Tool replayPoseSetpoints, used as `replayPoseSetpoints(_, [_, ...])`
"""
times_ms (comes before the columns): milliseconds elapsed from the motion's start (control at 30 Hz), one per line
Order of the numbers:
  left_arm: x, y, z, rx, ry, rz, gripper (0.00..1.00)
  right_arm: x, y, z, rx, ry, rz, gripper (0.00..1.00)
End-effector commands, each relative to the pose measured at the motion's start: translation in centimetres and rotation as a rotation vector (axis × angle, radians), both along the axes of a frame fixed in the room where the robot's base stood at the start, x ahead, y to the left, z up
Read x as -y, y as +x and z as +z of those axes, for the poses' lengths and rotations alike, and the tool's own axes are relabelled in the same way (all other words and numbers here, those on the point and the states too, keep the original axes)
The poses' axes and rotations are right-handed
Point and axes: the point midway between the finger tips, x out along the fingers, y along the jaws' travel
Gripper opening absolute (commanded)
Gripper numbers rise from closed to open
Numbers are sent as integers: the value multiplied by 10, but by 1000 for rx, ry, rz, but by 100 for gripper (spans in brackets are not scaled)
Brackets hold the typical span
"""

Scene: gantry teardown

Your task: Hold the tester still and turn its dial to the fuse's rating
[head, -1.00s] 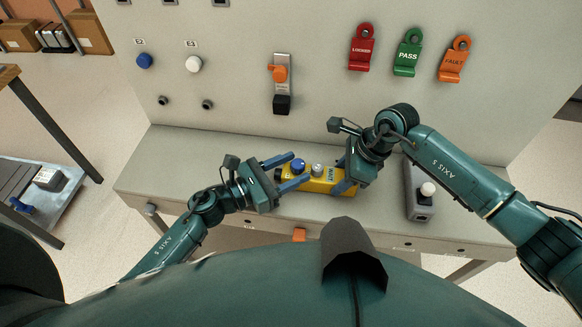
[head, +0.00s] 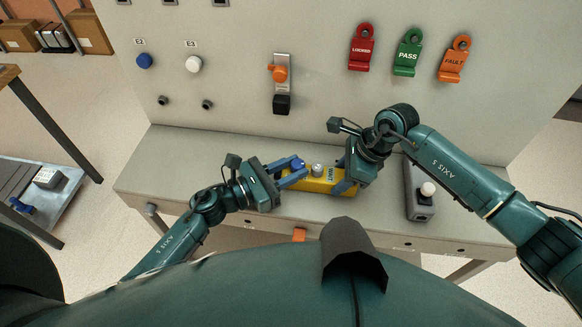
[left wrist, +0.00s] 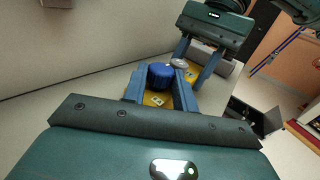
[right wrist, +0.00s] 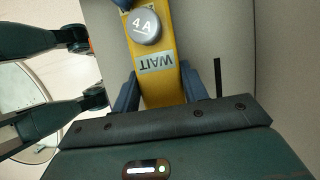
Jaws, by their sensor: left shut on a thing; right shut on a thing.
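The yellow tester (head: 318,184) lies on the bench ledge below the panel. It carries a blue dial (left wrist: 160,75) at its left end, a silver round fuse (right wrist: 144,27) marked "4 A" and a label (right wrist: 155,63) reading "WAIT". My right gripper (head: 346,180) is shut across the tester's right end, with a finger on each side in the right wrist view. My left gripper (head: 299,170) is shut on the blue dial, its fingers on either side of it in the left wrist view. The dial's setting cannot be read.
A grey box with a white knob (head: 420,198) stands on the ledge (head: 150,172) to the right. Red, green and orange tags (head: 407,55) hang on the panel above. An orange-handled lever (head: 280,75) and several buttons are on the panel. The ledge's left part is clear.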

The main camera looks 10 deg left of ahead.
Motion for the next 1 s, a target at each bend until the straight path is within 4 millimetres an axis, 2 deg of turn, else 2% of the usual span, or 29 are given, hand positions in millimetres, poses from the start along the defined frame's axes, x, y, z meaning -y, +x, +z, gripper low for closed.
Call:
replayPoseSetpoints(367, [-2,3,0,0,4,-146,5,0,0,0,1,1,0,14])
replayPoseSetpoints(1000, [-3,11,-1,-3,3,-644,5,-1,0,0,0,1,1,14])
